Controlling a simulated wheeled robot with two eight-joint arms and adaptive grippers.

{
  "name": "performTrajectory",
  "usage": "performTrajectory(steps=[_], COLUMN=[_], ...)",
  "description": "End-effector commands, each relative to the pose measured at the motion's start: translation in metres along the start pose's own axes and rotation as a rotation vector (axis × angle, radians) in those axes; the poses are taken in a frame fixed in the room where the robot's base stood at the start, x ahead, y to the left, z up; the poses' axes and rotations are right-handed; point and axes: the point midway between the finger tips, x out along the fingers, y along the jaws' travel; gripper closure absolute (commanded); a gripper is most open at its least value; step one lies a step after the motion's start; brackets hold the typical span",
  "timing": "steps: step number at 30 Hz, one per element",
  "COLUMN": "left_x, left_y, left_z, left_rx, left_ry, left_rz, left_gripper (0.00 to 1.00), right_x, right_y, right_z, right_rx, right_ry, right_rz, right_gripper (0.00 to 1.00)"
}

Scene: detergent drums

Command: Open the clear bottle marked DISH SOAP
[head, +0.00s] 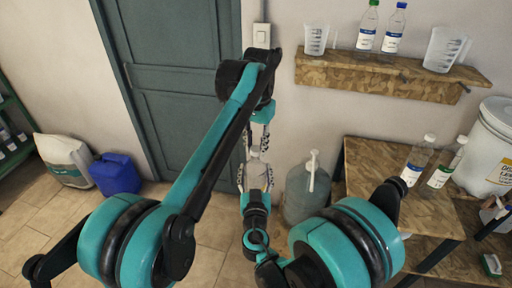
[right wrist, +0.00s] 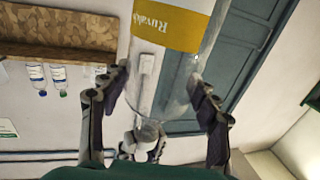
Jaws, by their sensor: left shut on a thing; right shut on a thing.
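A clear bottle (head: 256,168) is held between my two grippers in front of the door. In the right wrist view the clear bottle (right wrist: 172,95) carries a yellow label whose visible part reads "Ruvak"; no DISH SOAP wording shows. My right gripper (head: 255,178) comes from below and is shut on the bottle's body; its two fingers (right wrist: 160,88) flank it. My left gripper (head: 259,143) points down from above and is shut at the bottle's top end. The cap is mostly hidden by the left fingers.
A wooden shelf (head: 385,76) holds two bottles and measuring jugs. A wooden table (head: 372,160) at right bears two labelled bottles and a large white drum (head: 490,145). A big clear jug (head: 304,196) stands right of my grippers. A blue canister (head: 115,174) stands left.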

Motion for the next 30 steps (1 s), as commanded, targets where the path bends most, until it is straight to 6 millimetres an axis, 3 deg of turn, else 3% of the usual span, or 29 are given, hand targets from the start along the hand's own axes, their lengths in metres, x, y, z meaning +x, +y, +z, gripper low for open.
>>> performTrajectory(steps=[17,25,30], left_x=[-0.009,-0.041,-0.049], left_y=[0.000,0.000,0.000], left_z=[0.000,0.000,0.000], left_rx=[0.000,0.000,0.000], left_ry=[0.000,0.000,0.000], left_rz=[0.000,0.000,0.000], left_gripper=[1.00,1.00,1.00], right_x=[0.000,0.000,0.000], right_y=[0.000,0.000,0.000], right_z=[0.000,0.000,0.000], right_rx=[0.000,0.000,0.000], right_ry=[0.000,0.000,0.000], right_rz=[0.000,0.000,0.000], right_gripper=[1.00,1.00,1.00])
